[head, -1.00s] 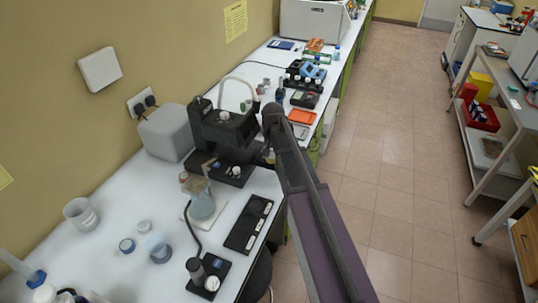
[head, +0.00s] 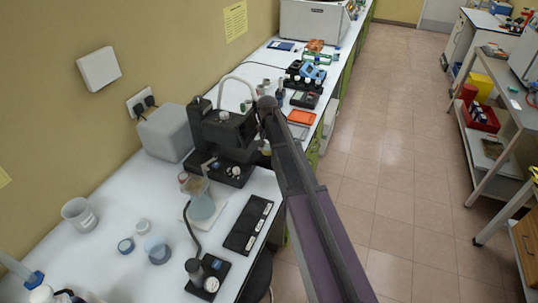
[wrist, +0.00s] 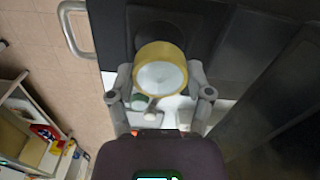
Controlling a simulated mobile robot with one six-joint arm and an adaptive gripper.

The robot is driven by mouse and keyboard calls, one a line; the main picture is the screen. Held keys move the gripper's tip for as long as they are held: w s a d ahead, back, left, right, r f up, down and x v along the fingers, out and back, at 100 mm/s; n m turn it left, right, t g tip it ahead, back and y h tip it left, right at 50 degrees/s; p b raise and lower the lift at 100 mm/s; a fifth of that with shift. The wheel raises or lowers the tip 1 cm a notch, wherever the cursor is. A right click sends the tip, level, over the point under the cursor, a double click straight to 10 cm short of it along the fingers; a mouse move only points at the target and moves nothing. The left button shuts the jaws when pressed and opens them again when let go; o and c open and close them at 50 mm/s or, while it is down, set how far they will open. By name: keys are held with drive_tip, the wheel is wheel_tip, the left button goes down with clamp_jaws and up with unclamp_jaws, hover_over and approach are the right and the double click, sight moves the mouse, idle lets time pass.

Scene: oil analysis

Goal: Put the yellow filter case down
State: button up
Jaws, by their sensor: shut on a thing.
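The yellow filter case (wrist: 160,52) is round, with a yellow rim and a pale white face. In the wrist view it sits between the two fingers of my gripper (wrist: 161,95), which is shut on it. A dark surface lies behind the case, and I cannot tell whether they touch. In the head view my arm hides most of the gripper.
The black apparatus (head: 225,135) stands on the white bench (head: 95,215). A beaker (head: 202,205), a black slotted tray (head: 248,224) and a black stand (head: 207,276) are in front of it. An orange tray (head: 301,116) lies farther back. The floor (head: 400,160) to the right is clear.

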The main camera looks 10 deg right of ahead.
sight(268, 153)
drive_tip(key=shift+s+f+b, duration=0.1)
drive_tip(key=shift+f+b, duration=1.15)
drive_tip(key=shift+f, duration=0.35)
drive_tip(key=shift+f, duration=0.15)
drive_tip(key=o, duration=0.9)
drive_tip(key=shift+o, duration=0.2)
drive_tip(key=shift+r, duration=0.2)
wheel_tip(268, 153, up, 12)
drive_tip(key=p, duration=1.2)
